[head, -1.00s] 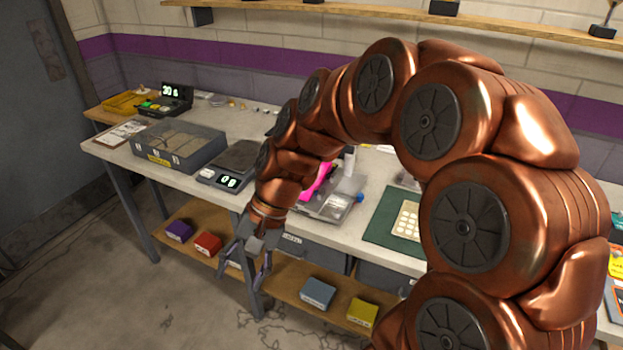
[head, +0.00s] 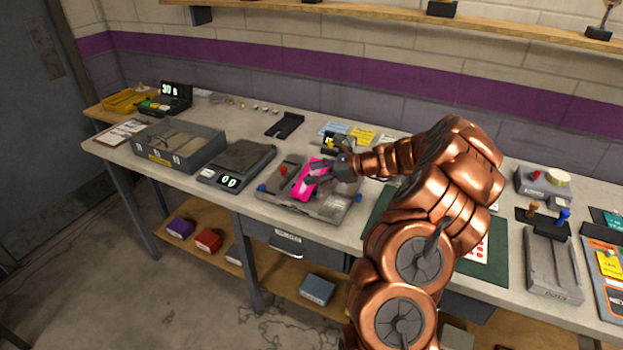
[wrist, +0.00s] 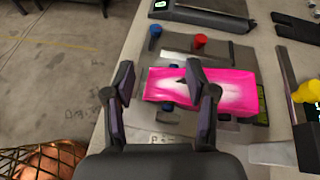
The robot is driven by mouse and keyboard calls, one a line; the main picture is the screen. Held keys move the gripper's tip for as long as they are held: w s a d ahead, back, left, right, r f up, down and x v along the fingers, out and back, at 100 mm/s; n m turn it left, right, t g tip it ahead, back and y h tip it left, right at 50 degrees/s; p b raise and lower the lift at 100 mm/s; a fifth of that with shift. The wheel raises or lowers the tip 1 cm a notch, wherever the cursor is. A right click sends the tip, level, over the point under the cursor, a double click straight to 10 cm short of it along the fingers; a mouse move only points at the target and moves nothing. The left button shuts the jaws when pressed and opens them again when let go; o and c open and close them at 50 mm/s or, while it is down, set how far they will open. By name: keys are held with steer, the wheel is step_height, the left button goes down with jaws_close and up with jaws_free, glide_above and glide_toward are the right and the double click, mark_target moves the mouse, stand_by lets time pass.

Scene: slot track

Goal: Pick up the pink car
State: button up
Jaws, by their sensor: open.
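The pink car (head: 308,182) lies on a grey fixture (head: 318,206) on the workbench. In the wrist view the pink car (wrist: 220,90) has a white patch and stretches from between the fingers out to the right. My gripper (head: 322,172) is at the car in the head view, reaching in from the right. In the wrist view my gripper (wrist: 158,82) is open, with one finger left of the car's near end and the other overlapping its body. I cannot tell whether either finger touches it.
A red knob (head: 283,170) and blue knobs stand on the fixture. A scale (head: 236,163) and a grey tray (head: 179,148) are to the left. A black bracket (head: 285,125) lies behind. A green mat (head: 378,222) is to the right.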

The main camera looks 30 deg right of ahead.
mark_target(311, 175)
steer(key=d+f+m, duration=0.1)
steer(key=d, duration=0.1)
steer(key=d+h, duration=0.1)
steer(key=d, duration=0.1)
steer(key=d+f+m+t, duration=0.1)
steer(key=d, duration=0.1)
steer(key=shift+s+d+f+m, duration=0.2)
steer(key=shift+s+f+m, duration=0.1)
steer(key=shift+f, duration=0.05)
steer(key=shift+w+f, duration=0.1)
steer(key=shift+w, duration=0.05)
steer(key=shift+p+x, duration=1.25)
steer(key=shift+x, duration=2.4)
steer(key=shift+d, duration=0.1)
steer(key=shift+c, duration=0.2)
steer(key=c, duration=0.9)
